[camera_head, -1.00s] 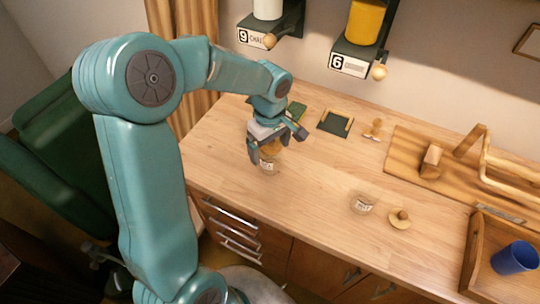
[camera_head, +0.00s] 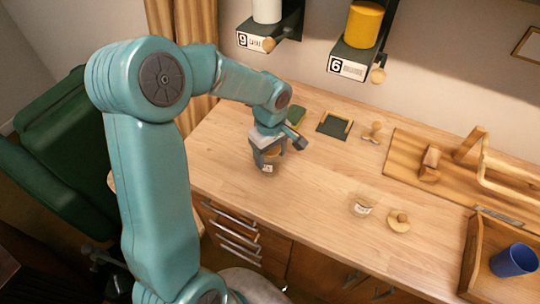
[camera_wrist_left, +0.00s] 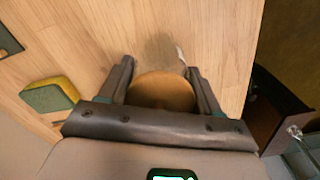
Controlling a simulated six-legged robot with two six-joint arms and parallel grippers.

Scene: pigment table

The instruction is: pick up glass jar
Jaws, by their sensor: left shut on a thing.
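A glass jar with a round brown lid and a small white label (camera_head: 267,168) stands upright at the left part of the wooden table, or very near its surface. My left gripper (camera_head: 268,157) comes down on it from above and is shut on it. In the left wrist view the brown lid (camera_wrist_left: 163,92) sits between the two dark fingers, with clear glass (camera_wrist_left: 160,50) beyond it. A second glass jar (camera_head: 362,205), labelled and open, stands further right, with a round knobbed wooden lid (camera_head: 398,221) beside it. My right gripper is not in view.
A green and yellow sponge (camera_wrist_left: 50,94) lies near the gripper. A dark pad (camera_head: 334,124), a wooden stamp-like piece (camera_head: 372,133), a wooden board (camera_head: 405,160) and a tray with a blue cup (camera_head: 514,260) stand to the right.

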